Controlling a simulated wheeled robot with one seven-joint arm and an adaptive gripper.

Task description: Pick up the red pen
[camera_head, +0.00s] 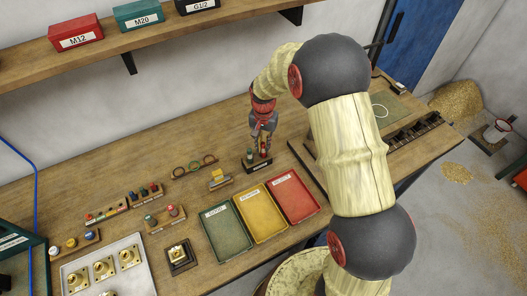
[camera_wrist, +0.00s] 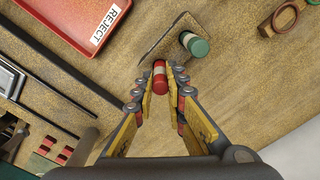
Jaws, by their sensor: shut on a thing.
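The red pen (camera_wrist: 160,77) stands between my gripper's fingertips (camera_wrist: 161,90) in the wrist view, with its red top and a pale band showing. My gripper is shut on it. A green-capped pen (camera_wrist: 193,44) stands beside it in the dark pen stand (camera_wrist: 165,38). In the head view my gripper (camera_head: 260,142) is above the pen stand (camera_head: 258,166) at the back of the bench, and the red pen is hard to make out there. I cannot tell whether the red pen's lower end is still in the stand.
Green (camera_head: 227,236), yellow (camera_head: 259,213) and red (camera_head: 293,196) trays lie in front of the stand. A small yellow-topped block (camera_head: 219,178) and a rack of rings (camera_head: 194,167) are to the left. A shelf (camera_head: 110,45) with labelled boxes hangs above.

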